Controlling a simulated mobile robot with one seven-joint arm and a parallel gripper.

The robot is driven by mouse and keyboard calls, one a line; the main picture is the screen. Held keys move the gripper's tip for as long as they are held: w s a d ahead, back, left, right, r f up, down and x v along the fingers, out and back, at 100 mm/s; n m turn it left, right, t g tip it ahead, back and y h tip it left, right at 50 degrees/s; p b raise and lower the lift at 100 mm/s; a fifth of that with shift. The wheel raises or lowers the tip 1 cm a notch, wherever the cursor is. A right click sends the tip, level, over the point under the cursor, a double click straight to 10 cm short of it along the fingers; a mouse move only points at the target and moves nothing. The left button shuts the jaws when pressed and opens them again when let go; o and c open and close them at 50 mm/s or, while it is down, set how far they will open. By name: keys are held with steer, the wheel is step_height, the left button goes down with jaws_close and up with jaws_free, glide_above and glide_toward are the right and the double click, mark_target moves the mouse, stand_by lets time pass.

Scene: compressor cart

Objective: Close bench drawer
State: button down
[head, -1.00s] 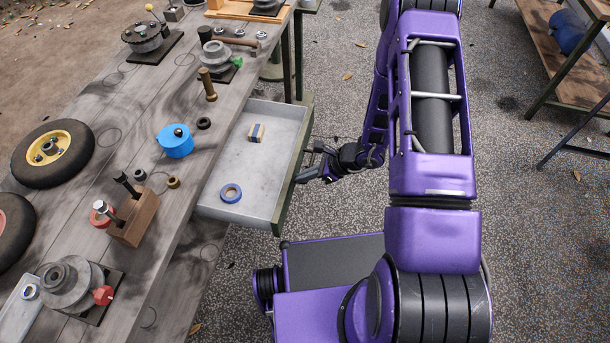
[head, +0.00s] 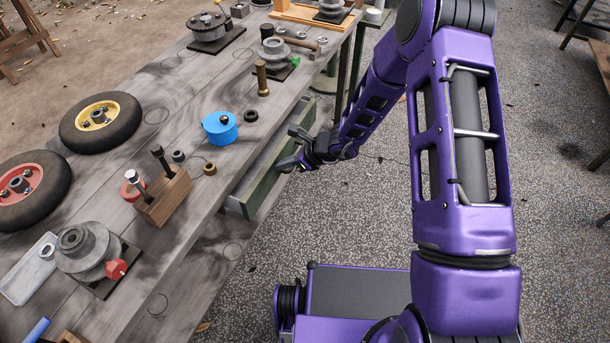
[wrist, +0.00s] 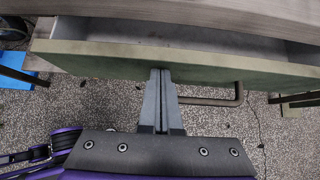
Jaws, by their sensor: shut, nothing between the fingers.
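The bench drawer (head: 268,160) has a green front and a pale grey inside. It sticks out a little from under the bench top, with only a narrow strip of its inside showing. In the wrist view the drawer front (wrist: 200,68) runs across the upper part, with a gap above it. My gripper (head: 290,164) is at the outer face of the drawer front. In the wrist view my gripper (wrist: 160,74) has its fingers together and empty, with the tips at the front's face, seemingly touching it. A bar handle (wrist: 225,99) is to the right of the fingers.
The wooden bench top (head: 200,235) holds wheels (head: 100,120), a blue round part (head: 219,128), a wooden block with bolts (head: 163,197) and several metal parts. The speckled floor right of the bench is open around my arm.

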mark_target(274, 159)
steer(key=shift+w+a+b, duration=0.15)
steer(key=shift+w+a, duration=0.2)
steer(key=shift+a, duration=0.5)
steer(key=shift+w+a+b, duration=0.15)
steer(key=shift+w+a, duration=0.15)
steer(key=shift+a, duration=0.5)
